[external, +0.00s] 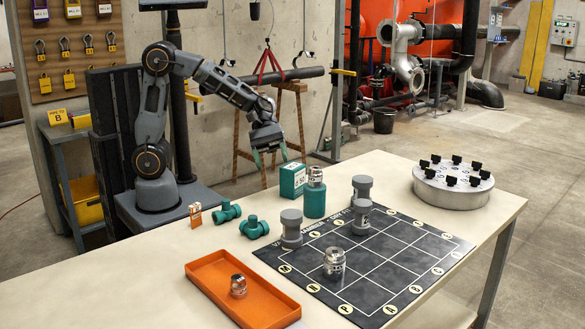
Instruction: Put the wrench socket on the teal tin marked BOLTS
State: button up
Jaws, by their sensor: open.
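My gripper (271,160) hangs open and empty, fingers down, above the far side of the table, up and left of the teal box. A teal cylindrical tin (314,205) stands upright by the mat's far edge; no BOLTS lettering is readable on it. A shiny metal piece (315,176) with a pale label sits on top of this tin. A similar metal piece (334,264) stands on the dark mat, and a smaller one (238,286) is in the orange tray. Their labels are too small to read, so I cannot tell which is the wrench socket.
The dark gridded mat (375,279) bears several grey flanged pieces (291,231). The orange tray (203,277) is at the front left. A teal box (293,179), teal fittings (228,211) and a small orange-white box (195,215) stand nearby. A round metal flange (453,187) is at right.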

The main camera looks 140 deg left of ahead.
jog(key=s+d+f+m+g+y, duration=0.1)
jog(key=s+d+m+g+y, duration=0.1)
jog(key=d+m, duration=0.8)
jog(key=s+d+f+m+g+y, duration=0.1)
jog(key=s+d+m+g+y, duration=0.2)
jog(key=s+d+m, duration=0.4)
jog(key=d+m+g, duration=0.1)
jog(key=d+m, duration=0.3)
jog(key=m, duration=0.5)
jog(key=shift+s+d+m, duration=0.15)
jog(key=shift+s+m, duration=0.15)
notch_tip(320, 180, up, 7)
jog(key=p, duration=0.6)
jog(key=shift+r, duration=0.15)
jog(key=shift+s, duration=0.1)
jog(key=shift+o, duration=0.4)
